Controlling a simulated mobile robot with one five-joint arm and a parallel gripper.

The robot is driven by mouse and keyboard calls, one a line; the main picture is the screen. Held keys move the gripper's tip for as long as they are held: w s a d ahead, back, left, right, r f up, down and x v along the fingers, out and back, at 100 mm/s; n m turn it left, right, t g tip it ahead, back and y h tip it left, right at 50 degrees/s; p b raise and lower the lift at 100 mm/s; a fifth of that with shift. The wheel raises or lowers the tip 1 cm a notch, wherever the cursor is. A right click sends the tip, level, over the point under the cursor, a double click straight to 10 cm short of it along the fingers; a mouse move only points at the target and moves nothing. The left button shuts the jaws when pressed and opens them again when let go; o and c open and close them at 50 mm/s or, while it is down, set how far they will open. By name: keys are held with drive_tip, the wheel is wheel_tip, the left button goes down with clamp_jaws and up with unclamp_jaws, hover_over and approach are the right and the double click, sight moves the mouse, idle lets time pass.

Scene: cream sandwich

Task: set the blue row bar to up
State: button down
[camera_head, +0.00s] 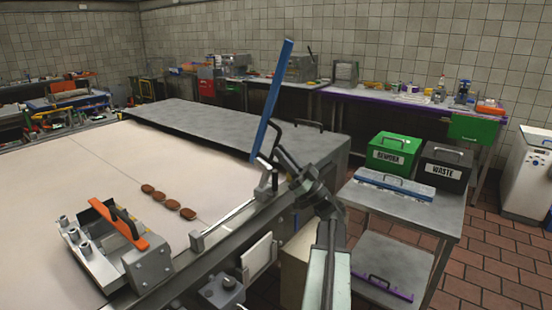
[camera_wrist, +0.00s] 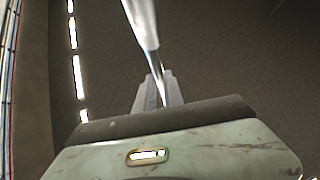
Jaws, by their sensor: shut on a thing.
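The blue row bar (camera_head: 273,98) stands steeply raised at the right edge of the belt, its top leaning a little to the right. Its lower end is by a metal bracket (camera_head: 265,190) on the belt's side rail. A dark handle sits near its lower end. My gripper (camera_head: 276,152) is at this handle and shut on the bar; the exact contact is small and partly hidden by my wrist. In the wrist view, my gripper's fingers (camera_wrist: 157,92) meet a pale, shiny rod-like part running up out of the picture; the blue face does not show clearly there.
Several brown biscuits (camera_head: 168,201) lie in a row on the pale belt (camera_head: 80,165). An orange-barred device (camera_head: 120,224) stands at the near left. A side table (camera_head: 440,217) at right holds a blue-edged tray, with green (camera_head: 393,152) and black (camera_head: 443,166) bins behind.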

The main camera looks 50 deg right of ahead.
drive_tip(key=shift+s+f, duration=0.1)
drive_tip(key=shift+s, duration=0.05)
drive_tip(key=c, duration=1.5)
unclamp_jaws()
drive_tip(key=shift+d, duration=0.1)
drive_tip(key=shift+o, duration=0.2)
drive_tip(key=b+v, duration=0.5)
drive_tip(key=v, duration=0.3)
